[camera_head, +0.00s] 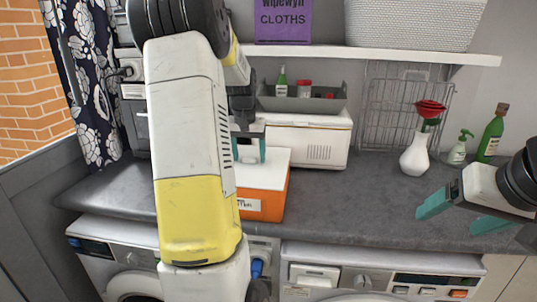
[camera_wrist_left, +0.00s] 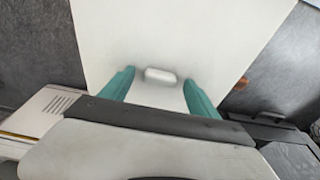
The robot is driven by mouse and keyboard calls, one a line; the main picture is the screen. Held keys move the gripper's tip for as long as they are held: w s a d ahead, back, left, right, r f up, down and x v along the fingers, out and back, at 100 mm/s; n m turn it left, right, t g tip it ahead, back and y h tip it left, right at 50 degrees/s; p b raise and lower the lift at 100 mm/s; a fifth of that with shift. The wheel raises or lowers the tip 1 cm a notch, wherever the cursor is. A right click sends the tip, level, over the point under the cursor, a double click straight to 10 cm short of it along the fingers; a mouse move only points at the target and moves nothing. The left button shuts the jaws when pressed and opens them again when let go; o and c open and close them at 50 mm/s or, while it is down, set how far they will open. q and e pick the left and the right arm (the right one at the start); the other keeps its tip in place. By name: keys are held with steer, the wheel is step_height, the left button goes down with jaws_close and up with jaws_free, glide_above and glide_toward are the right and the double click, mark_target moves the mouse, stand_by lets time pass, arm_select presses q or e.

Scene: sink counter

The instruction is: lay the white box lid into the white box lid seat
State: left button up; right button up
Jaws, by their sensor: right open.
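The white lid (camera_head: 266,168) is a flat panel on top of an orange box (camera_head: 262,206) with a label on its front. In the head view it appears to lie on the box, but I cannot tell if it is fully seated. In the left wrist view the lid fills the upper middle, with a small white handle (camera_wrist_left: 160,75). My left gripper (camera_head: 249,152) is above the lid, its teal fingers open on either side of the handle, with gaps. My arm hides the box's left part. My right gripper (camera_head: 464,212) is open and empty at the right.
A white vented box (camera_head: 310,140) stands behind the lid, under a grey tray (camera_head: 300,98) with bottles. The counter's front middle (camera_head: 350,215) is clear.

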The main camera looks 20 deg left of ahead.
mark_target(248, 165)
arm_select(q)
steer(key=shift+r, duration=0.1)
steer(key=v, duration=0.6)
steer(key=shift+r, duration=0.2)
steer(key=shift+s+r, duration=0.2)
steer(key=shift+r, duration=0.45)
steer(key=shift+d, duration=0.1)
steer(key=s+d+r+m+t+h, duration=0.15)
steer(key=s+d+r, duration=0.35)
steer(key=s+d, duration=0.65)
steer(key=s+d+f+m+t+h, duration=0.1)
steer(key=s+d+f+t, duration=0.1)
steer(key=s+d, duration=0.7)
steer(key=shift+s+f+m, duration=0.35)
steer(key=shift+s+f, duration=0.25)
steer(key=shift+s, duration=0.55)
steer(key=shift+d, duration=0.1)
